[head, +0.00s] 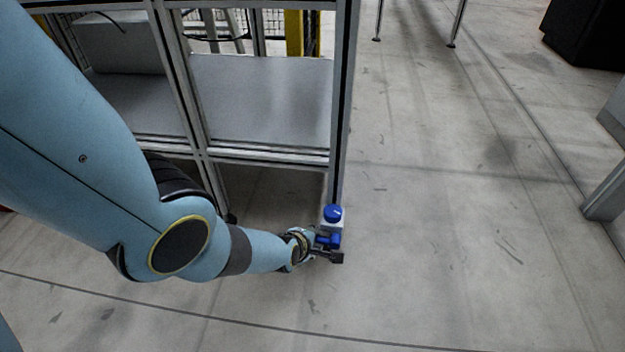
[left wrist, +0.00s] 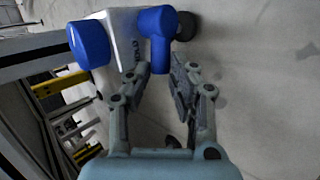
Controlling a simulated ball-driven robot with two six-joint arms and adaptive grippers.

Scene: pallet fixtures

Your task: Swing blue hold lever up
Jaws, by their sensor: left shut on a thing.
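The blue hold lever (head: 331,240) sits on a small white box (head: 341,224) at the lower end of a frame post, under a round blue knob (head: 333,213). My left gripper (head: 330,254) is at the lever. In the left wrist view the lever (left wrist: 157,38) has a rounded head and a narrower stem, and the fingers of my left gripper (left wrist: 160,72) are on either side of the stem, shut on it. The blue knob (left wrist: 89,44) is to the left there, on the white box (left wrist: 123,35). My right gripper is in neither view.
A grey metal frame post (head: 341,100) rises just behind the box. The frame's grey panels (head: 262,98) and crossbars stand left of it. The concrete floor (head: 450,220) to the right is open. A dark cabinet (head: 585,35) stands far right.

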